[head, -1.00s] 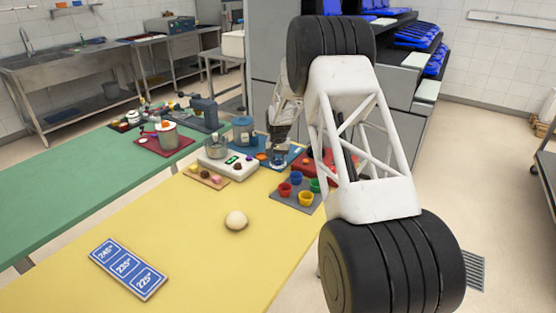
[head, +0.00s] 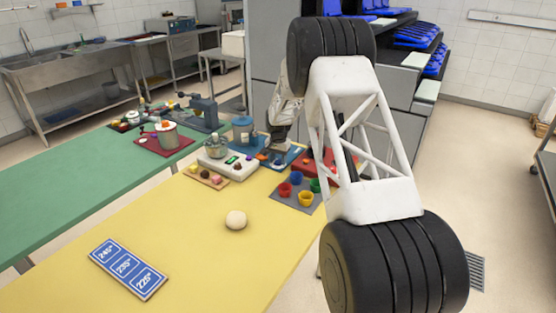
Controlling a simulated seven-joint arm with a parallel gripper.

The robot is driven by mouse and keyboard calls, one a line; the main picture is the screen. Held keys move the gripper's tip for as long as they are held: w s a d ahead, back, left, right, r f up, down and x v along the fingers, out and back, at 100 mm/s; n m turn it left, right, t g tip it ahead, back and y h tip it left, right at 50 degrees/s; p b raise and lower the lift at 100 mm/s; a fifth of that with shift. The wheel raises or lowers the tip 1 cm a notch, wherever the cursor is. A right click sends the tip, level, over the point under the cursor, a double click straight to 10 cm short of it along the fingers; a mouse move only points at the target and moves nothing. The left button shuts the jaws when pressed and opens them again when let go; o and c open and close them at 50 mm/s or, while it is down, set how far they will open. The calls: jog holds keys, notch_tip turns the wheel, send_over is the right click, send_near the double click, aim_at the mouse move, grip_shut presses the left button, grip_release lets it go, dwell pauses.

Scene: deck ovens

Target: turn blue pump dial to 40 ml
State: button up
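A blue pump-like device (head: 243,132) stands on a blue base (head: 294,153) toward the far right end of the yellow table. A small orange part (head: 262,157) shows at the front of this base; I cannot tell whether it is the dial. No scale or 40 ml mark is readable at this size. My arm hides part of the area to the right.
A white scale-like unit (head: 240,168) stands left of my gripper. A grey mat (head: 287,199) with several coloured cups lies in front. A red tray is partly hidden behind my arm. A pale dough ball (head: 236,220) and a blue temperature sign (head: 128,270) lie on the yellow table.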

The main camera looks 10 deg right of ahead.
aim_at(278, 160)
jog(key=shift+o, duration=0.9)
jog(key=shift+r, duration=3.9)
